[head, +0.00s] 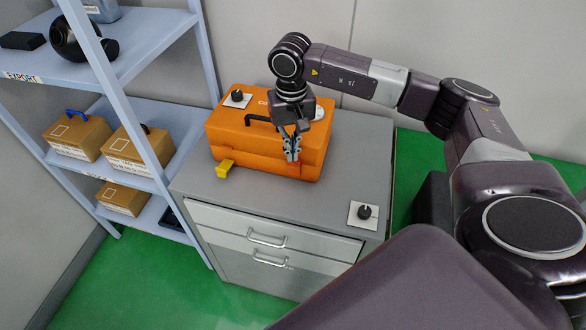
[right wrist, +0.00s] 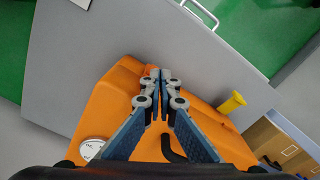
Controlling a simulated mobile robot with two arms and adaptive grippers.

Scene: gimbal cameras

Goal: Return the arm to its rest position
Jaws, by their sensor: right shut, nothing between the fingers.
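My right gripper (head: 291,148) hangs pointing down in front of an orange case (head: 230,138), at the right part of its front side in the head view. Its fingers are shut with nothing between them. In the right wrist view the closed fingertips (right wrist: 159,78) show over the orange case (right wrist: 108,98); whether they touch it I cannot tell. The right arm reaches in from the right, bent at the elbow. The case is closed, with a black handle, and sits on a grey drawer cabinet (head: 215,187). My left gripper is in no view.
A white plate with a black knob (head: 363,214) is at the cabinet's front right. A blue-grey shelf (head: 150,60) with cardboard boxes (head: 78,138) stands left. A wall is behind; green floor (head: 130,285) lies in front.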

